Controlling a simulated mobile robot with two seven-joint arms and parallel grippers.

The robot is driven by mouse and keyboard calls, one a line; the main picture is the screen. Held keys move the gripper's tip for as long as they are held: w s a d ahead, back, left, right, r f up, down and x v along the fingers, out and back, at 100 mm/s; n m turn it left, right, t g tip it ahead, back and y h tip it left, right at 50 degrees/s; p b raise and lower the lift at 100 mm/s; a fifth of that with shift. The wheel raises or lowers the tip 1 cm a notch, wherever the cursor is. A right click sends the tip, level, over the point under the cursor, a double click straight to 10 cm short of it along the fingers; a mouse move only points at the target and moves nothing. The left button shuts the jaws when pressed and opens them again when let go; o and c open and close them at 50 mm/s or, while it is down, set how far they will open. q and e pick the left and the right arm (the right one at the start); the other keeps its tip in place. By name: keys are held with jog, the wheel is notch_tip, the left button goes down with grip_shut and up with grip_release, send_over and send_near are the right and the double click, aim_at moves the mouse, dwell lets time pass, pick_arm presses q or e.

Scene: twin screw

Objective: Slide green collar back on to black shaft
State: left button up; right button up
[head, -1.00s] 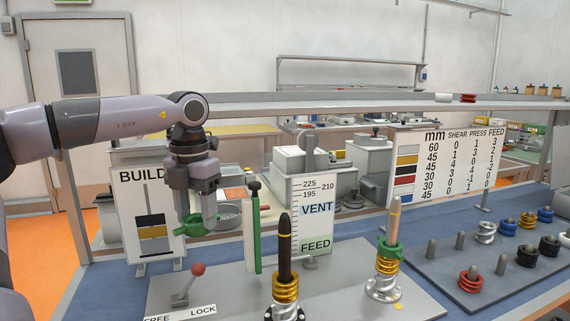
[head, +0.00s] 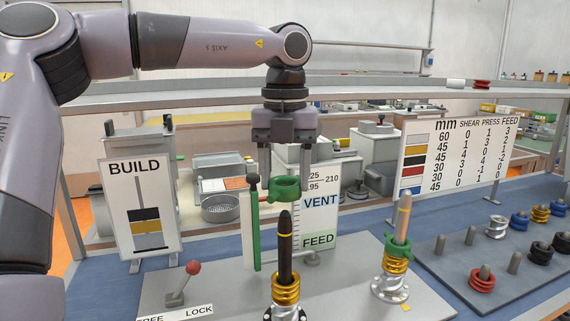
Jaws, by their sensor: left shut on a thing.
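My left gripper (head: 286,182) points down and is shut on a green collar (head: 286,190). It holds the collar just above the tip of the black shaft (head: 285,240) in this view; whether the collar is exactly in line with it I cannot tell. The black shaft stands upright with gold rings (head: 285,290) low on it and a silver base partly cut off at the bottom. A second shaft, tan with a pale tip (head: 404,212), stands to the right. It carries another green collar (head: 398,246) above gold rings. My right gripper is not in view.
A red-knobbed lever (head: 192,268) stands on the grey plate at the left. A BUILD sign (head: 134,170) and a VENT/FEED gauge board (head: 320,222) stand behind. A rack of pegs with coloured rings (head: 483,279) lies at the right.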

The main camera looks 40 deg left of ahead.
aim_at(285, 211)
pick_arm(q)
jog(key=shift+f, duration=1.05)
jog(key=shift+f+b, duration=1.2)
jog(key=shift+f, duration=0.4)
jog(key=shift+f+b, duration=3)
jog(key=shift+f, duration=0.75)
jog(key=o, duration=1.2)
jog(key=shift+r, duration=0.15)
jog(key=shift+o, duration=0.3)
notch_tip(285, 211, up, 7)
jog(key=shift+r+p, duration=0.1)
jog(key=shift+p, duration=0.2)
